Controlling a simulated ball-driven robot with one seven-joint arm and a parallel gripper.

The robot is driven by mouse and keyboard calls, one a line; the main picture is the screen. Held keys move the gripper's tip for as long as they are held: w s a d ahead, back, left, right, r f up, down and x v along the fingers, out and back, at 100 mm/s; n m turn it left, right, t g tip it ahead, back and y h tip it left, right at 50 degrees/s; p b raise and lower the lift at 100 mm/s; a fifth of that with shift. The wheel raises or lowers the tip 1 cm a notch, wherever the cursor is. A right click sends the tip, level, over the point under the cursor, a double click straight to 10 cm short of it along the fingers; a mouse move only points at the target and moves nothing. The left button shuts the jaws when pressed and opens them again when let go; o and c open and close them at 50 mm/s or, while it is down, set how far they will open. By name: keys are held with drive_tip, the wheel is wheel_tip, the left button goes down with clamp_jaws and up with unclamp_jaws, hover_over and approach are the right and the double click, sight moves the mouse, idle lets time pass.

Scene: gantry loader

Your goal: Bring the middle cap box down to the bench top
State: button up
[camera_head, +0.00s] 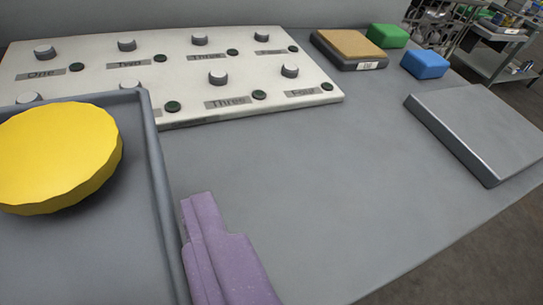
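No box in view can be clearly told as the middle cap box, and none stands raised above the bench. The grey bench top (310,175) fills the middle. At its back right are a tan-topped box (348,46) with a dark base and white label, a green box (387,35) and a blue box (425,64). A purple stepped piece at the bottom edge seems to be part of my gripper (218,245). It is beside the tray's right wall, well short of these boxes. Two separate fingertips cannot be made out, and nothing held shows.
A grey tray (155,160) at left holds a yellow disc (55,155). Behind it lies a pale panel (180,70) with several knobs and dark buttons. A flat grey block (485,130) lies near the right edge. Bare bench lies between. A cart (500,50) stands beyond.

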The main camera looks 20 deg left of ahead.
drive_tip(key=w+b, duration=0.1)
drive_tip(key=b, duration=0.2)
drive_tip(key=w+d+f+b, duration=0.1)
drive_tip(key=w+b, duration=0.1)
drive_tip(key=b, duration=0.1)
drive_tip(key=w+b, duration=0.2)
drive_tip(key=b, duration=0.1)
drive_tip(key=shift+w+d+f, duration=0.1)
drive_tip(key=shift+d+f, duration=0.15)
drive_tip(key=w+d+b, duration=0.1)
drive_tip(key=w, duration=0.2)
drive_tip(key=w+b, duration=0.1)
drive_tip(key=w, duration=0.2)
drive_tip(key=w+d+b, duration=0.1)
drive_tip(key=w+b, duration=0.1)
drive_tip(key=w, duration=0.1)
drive_tip(key=shift+w+d, duration=0.3)
drive_tip(key=shift+w, duration=0.1)
drive_tip(key=shift+w+f, duration=0.2)
drive_tip(key=shift+f, duration=0.15)
wheel_tip(320, 180, down, 3)
drive_tip(key=shift+d+f+b, duration=0.1)
drive_tip(key=shift+b, duration=1.05)
drive_tip(key=shift+r, duration=0.2)
